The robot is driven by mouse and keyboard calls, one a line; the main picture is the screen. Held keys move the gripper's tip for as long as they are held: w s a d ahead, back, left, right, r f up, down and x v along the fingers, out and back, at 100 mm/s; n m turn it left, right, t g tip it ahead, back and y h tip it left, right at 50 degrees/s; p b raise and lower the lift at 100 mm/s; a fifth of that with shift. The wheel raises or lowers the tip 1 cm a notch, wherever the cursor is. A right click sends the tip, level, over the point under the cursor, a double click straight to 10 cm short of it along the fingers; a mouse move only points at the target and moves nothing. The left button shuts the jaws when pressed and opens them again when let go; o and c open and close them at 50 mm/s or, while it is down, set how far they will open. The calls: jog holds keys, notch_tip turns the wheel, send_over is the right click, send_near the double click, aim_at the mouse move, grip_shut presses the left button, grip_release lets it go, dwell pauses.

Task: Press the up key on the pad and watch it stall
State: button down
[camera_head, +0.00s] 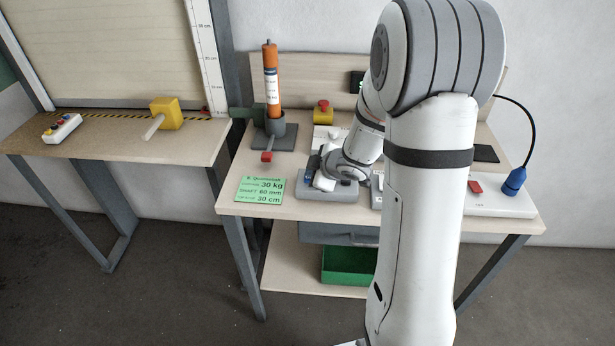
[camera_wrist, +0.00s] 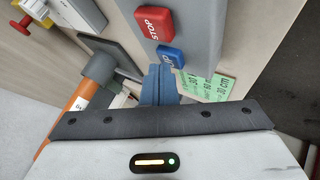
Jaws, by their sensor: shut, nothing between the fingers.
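The grey key pad (camera_head: 315,191) lies on the right-hand bench, partly hidden by my wrist. In the wrist view the pad (camera_wrist: 201,31) carries a red STOP key (camera_wrist: 154,22) and a blue key reading UP (camera_wrist: 171,56). My gripper (camera_wrist: 160,72) is shut and empty, its fingertips right beside the UP key; I cannot tell whether they touch it. In the head view my gripper (camera_head: 324,183) is over the pad. The beige shutter curtain (camera_head: 115,50) hangs at the left, beside a white scale (camera_head: 207,55). An orange tube motor (camera_head: 271,75) stands upright in a grey holder (camera_head: 277,130).
A green card (camera_head: 260,190) gives 30 kg, 60 mm and 30 cm. A red emergency button on a yellow box (camera_head: 322,111) stands behind the pad. A blue plug (camera_head: 514,181) is at the right. A yellow block (camera_head: 166,112) and a small button box (camera_head: 62,128) are on the left bench.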

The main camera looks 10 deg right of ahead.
dwell(0.4)
jog(key=shift+r+p, duration=0.85)
jog(key=shift+p, duration=0.15)
notch_tip(320, 180, up, 5)
jog(key=p, duration=0.5)
